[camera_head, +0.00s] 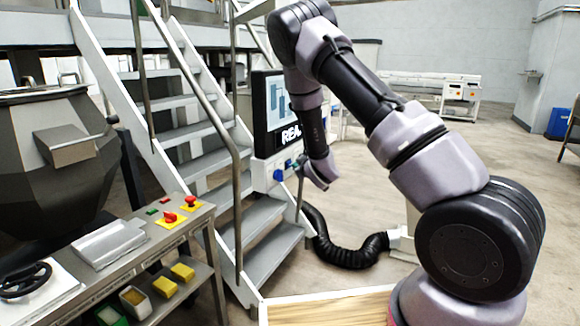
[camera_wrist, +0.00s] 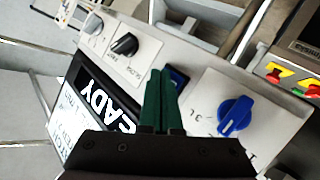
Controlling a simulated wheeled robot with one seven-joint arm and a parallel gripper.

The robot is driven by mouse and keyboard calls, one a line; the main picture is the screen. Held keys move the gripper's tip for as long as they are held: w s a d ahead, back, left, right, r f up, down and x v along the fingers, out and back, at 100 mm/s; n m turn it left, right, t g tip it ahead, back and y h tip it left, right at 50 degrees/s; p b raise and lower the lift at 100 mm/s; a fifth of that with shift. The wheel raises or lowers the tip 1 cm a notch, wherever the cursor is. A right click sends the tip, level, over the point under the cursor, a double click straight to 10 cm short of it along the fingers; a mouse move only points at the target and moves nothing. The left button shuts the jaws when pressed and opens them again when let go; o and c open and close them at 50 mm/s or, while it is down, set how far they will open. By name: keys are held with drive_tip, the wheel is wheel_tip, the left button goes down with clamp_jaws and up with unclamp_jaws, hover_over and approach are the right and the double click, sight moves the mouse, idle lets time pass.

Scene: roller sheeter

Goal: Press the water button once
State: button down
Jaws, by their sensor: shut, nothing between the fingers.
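The control panel (camera_head: 266,172) sits below a screen reading "READ…" beside the stairs. In the wrist view the panel (camera_wrist: 205,128) carries a grey knob (camera_wrist: 93,25), a black knob (camera_wrist: 126,44), a blue square button (camera_wrist: 181,77) and a large blue knob (camera_wrist: 236,115). The blue button is partly hidden behind my fingers; its label is not readable, so I cannot confirm it is the water button. My gripper (camera_wrist: 160,74) is shut and empty, its green fingers pointing at the panel beside the blue button. I cannot tell whether the tips touch it.
The screen (camera_head: 283,108) stands right above the panel. Metal stairs with a handrail (camera_head: 238,190) are close on the left. A side console with red and green buttons (camera_head: 170,216) stands at the front left. A black hose (camera_head: 345,252) lies on the floor below.

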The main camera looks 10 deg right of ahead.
drive_tip(key=shift+w+a, duration=0.3)
drive_tip(key=shift+a, duration=0.1)
idle(0.6)
drive_tip(key=shift+s+d, duration=0.55)
drive_tip(key=shift+d, duration=0.15)
drive_tip(key=shift+s+d, duration=0.75)
drive_tip(key=shift+d, duration=0.3)
drive_tip(key=shift+s+d, duration=0.7)
drive_tip(key=shift+d, duration=0.3)
